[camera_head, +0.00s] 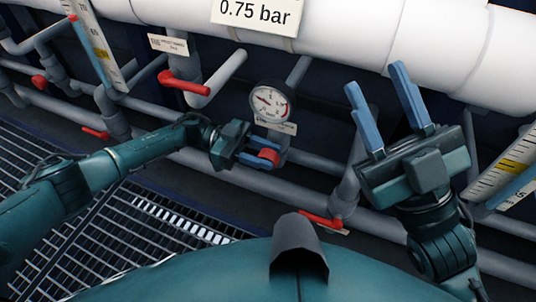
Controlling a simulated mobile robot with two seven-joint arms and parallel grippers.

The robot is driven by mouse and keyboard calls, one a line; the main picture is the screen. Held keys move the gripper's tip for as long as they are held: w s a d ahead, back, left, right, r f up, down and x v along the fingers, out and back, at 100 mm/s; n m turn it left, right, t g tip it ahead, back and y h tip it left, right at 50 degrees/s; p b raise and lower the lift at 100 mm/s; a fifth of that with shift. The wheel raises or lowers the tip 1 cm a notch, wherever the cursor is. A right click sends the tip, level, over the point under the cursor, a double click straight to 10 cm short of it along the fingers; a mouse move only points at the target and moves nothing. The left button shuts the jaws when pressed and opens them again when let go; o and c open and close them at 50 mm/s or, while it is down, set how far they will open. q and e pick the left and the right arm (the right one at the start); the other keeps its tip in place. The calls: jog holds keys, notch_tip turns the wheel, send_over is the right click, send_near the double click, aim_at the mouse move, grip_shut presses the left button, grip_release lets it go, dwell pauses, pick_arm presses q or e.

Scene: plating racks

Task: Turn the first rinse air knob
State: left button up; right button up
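A red air knob (269,156) sits on a pipe just below a round pressure gauge (272,102) with a white dial and dark needle. A small label plate (277,125) is between gauge and knob, partly covered by my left gripper. My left gripper (264,154) reaches in from the left, with one blue finger above the knob and one below. The fingers look closed on it, though the contact is small in view. My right gripper (378,88) is open and empty at the right, its blue fingers pointing up, away from the knob.
A sign (255,12) reads "0.75 bar" on the large white pipe (350,30). Red lever handles (184,83) (321,220) stand on nearby pipes. Scale tubes stand at left (97,45) and right (500,170). Floor grating (150,225) lies at lower left.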

pick_arm(q)
jog(key=shift+s+d, duration=0.15)
jog(key=shift+d, duration=0.3)
jog(key=shift+c, duration=0.4)
jog(key=c, duration=0.6)
jog(key=h, duration=0.2)
jog(key=shift+a+g+h, duration=0.1)
jog(key=shift+g+h, duration=0.3)
jog(key=shift+a+g+h, duration=0.2)
jog(key=shift+g+h, duration=0.3)
jog(key=shift+h, duration=0.8)
jog(key=o, duration=0.7)
